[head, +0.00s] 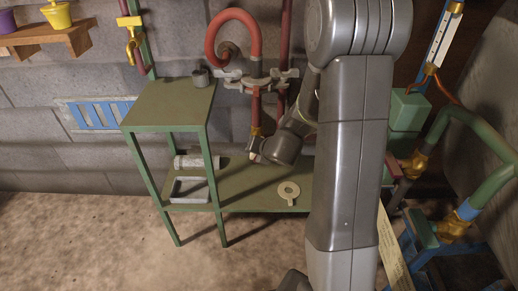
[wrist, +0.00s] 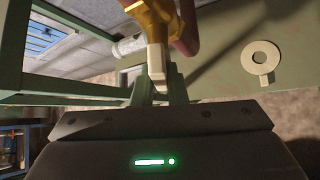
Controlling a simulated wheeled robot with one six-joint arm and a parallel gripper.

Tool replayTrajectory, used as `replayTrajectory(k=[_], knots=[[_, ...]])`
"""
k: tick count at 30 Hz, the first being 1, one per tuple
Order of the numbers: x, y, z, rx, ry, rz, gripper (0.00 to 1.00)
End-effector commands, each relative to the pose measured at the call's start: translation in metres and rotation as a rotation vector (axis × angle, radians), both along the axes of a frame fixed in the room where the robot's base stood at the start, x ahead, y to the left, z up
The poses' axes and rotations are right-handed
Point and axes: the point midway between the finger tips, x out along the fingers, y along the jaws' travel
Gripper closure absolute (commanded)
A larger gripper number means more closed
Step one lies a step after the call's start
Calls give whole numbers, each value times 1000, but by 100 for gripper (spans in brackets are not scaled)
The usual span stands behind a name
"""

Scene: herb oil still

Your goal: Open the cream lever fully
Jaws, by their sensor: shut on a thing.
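The cream lever (wrist: 157,62) shows in the wrist view, hanging from a brass valve body (wrist: 155,18). Its lower end sits between the two fingers of my gripper (wrist: 160,88), which are shut on it. In the head view, the brass valve (head: 257,132) is on a red pipe above the green shelf. My gripper is beside it there, and my arm hides much of the area to its right. The small pale piece just below the valve is too small to make out clearly.
A green stand (head: 172,104) with a small dark pot (head: 200,77) is to the left. Its lower shelf holds a pale cylinder, a grey frame (head: 190,190) and a cream ring with a tab (head: 289,192). Green pipes (head: 485,145) with brass fittings are at the right.

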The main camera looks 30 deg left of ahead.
Motion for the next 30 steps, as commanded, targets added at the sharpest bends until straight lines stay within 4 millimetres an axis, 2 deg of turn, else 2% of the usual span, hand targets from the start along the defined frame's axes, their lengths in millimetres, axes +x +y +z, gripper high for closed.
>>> replayTrajectory(k=[15,30], knots=[[-3,4,-1,-280,-189,2,100],[-3,4,0,-414,-276,0,100]])
